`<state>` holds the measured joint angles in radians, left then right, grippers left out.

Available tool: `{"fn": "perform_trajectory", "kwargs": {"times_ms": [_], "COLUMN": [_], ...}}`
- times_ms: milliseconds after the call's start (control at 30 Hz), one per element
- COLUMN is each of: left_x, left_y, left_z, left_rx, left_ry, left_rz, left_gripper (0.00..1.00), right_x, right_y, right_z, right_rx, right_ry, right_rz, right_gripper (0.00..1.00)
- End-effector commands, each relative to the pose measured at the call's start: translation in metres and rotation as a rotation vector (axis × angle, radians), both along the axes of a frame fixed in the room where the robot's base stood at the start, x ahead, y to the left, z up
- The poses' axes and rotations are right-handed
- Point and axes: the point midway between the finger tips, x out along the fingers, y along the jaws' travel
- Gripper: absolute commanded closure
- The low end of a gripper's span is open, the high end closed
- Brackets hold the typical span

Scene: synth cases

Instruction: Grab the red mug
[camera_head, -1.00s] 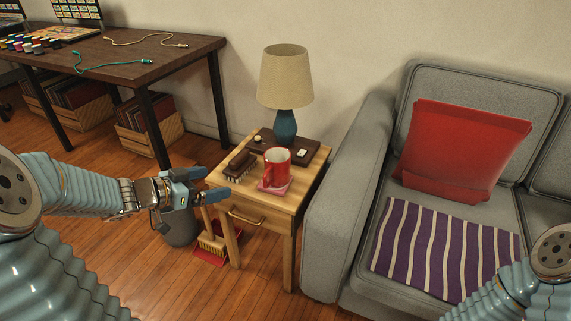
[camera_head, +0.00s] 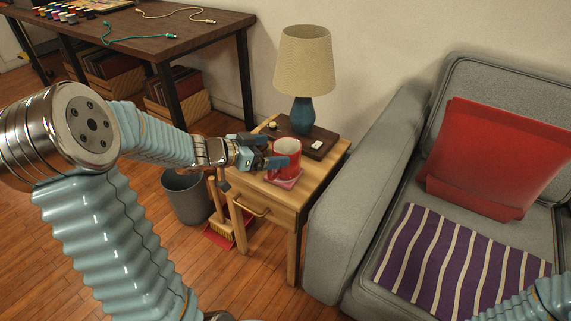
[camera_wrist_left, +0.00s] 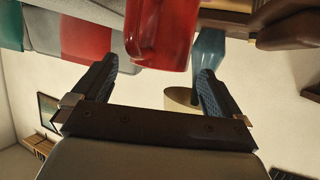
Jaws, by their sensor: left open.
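The red mug (camera_head: 288,158) stands upright on a pink coaster (camera_head: 288,183) on the small wooden side table (camera_head: 314,178). My left gripper (camera_head: 274,152) is open and level with the mug, at its left side in the head view. Its fingers point at the mug and overlap its left edge. In the left wrist view, which is upside down, the mug (camera_wrist_left: 165,30) shows between and just beyond the open fingertips (camera_wrist_left: 158,72). I cannot tell whether a finger touches it. My right gripper is out of view; only part of that arm shows at the lower right.
A lamp with a blue base (camera_head: 303,116) and a dark tray (camera_head: 322,147) stand behind the mug. The grey sofa (camera_head: 361,165) is close on the right. A grey bin (camera_head: 184,199) and a red dustpan (camera_head: 218,236) are on the floor at left.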

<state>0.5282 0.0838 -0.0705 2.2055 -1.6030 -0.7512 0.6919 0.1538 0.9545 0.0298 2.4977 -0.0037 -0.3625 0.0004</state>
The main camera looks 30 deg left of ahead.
Motion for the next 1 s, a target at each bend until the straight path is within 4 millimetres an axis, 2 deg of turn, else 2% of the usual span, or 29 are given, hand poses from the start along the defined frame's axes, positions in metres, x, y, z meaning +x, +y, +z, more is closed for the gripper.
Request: {"fn": "perform_trajectory", "kwargs": {"times_ms": [300,600,1000], "left_x": [0.039,0.044,0.044], "left_y": [-0.019,-0.021,-0.021], "left_z": [-0.016,-0.017,-0.017], "left_rx": [-0.002,-0.001,0.0], "left_ry": [0.001,0.0,-0.001], "left_rz": [-0.001,0.0,0.0], "left_gripper": [0.0,0.0,0.58], "right_x": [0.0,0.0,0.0], "right_y": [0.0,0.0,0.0], "right_z": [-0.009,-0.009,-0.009], "right_rx": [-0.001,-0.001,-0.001], "right_ry": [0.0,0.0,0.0], "right_rz": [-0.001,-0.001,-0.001], "right_gripper": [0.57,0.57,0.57]}}
